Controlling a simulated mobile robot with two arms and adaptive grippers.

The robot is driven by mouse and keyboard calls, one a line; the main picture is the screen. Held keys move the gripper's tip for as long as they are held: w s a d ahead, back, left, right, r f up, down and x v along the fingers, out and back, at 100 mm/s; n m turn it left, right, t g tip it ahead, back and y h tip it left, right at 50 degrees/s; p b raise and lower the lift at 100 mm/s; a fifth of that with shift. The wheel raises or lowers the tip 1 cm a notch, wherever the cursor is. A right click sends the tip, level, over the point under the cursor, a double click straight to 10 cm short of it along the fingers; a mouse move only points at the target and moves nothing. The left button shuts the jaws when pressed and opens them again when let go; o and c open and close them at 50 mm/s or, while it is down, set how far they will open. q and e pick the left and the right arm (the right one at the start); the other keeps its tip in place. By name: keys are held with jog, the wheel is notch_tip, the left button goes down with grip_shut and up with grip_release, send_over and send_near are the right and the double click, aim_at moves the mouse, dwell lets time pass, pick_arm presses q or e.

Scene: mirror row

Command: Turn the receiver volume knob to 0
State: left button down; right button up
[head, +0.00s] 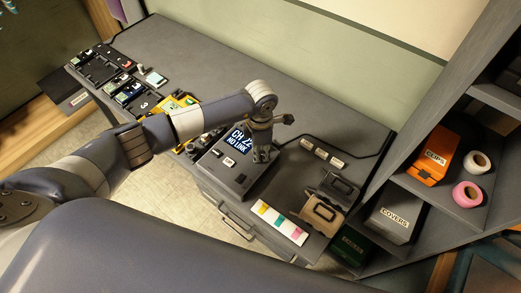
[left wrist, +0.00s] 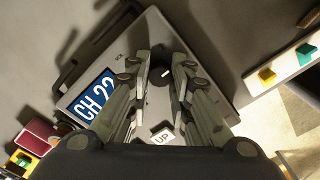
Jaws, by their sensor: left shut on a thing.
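The receiver (head: 213,167) is a dark grey box on the desk with a lit blue screen (head: 236,141) reading "CH" and a number, with "NO LINK" below. The left wrist view shows the screen (left wrist: 95,93) as "CH 22". The volume knob (left wrist: 159,75) is a dark round knob with a white mark, lying between my fingertips in the left wrist view. My left gripper (head: 261,158) reaches down onto the receiver and is shut on the knob; it also fills the left wrist view (left wrist: 160,80). The knob is hidden behind the gripper in the head view. My right gripper is not in view.
An "UP" button (left wrist: 161,136) sits near the fingers. A strip with coloured tabs (head: 278,222) and brown-grey holders (head: 317,214) lie right of the receiver. Yellow equipment (head: 178,108) stands left. A shelf unit (head: 440,208) borders the desk's right end. The desk's back is mostly clear.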

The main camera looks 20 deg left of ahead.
pick_arm(q)
jog(key=shift+n, duration=0.3)
jog(key=n+b, duration=0.2)
jog(key=n, duration=0.1)
jog(key=shift+f+n, duration=0.1)
jog(key=shift+n, duration=0.3)
jog(key=n+b, duration=0.1)
jog(key=n, duration=0.3)
jog(key=shift+n+b, duration=0.3)
jog(key=shift+b, duration=0.05)
jog(key=n+b, duration=0.1)
jog(key=n, duration=0.7)
jog(key=shift+n+b, duration=0.3)
jog(key=c, duration=1.4)
grip_release()
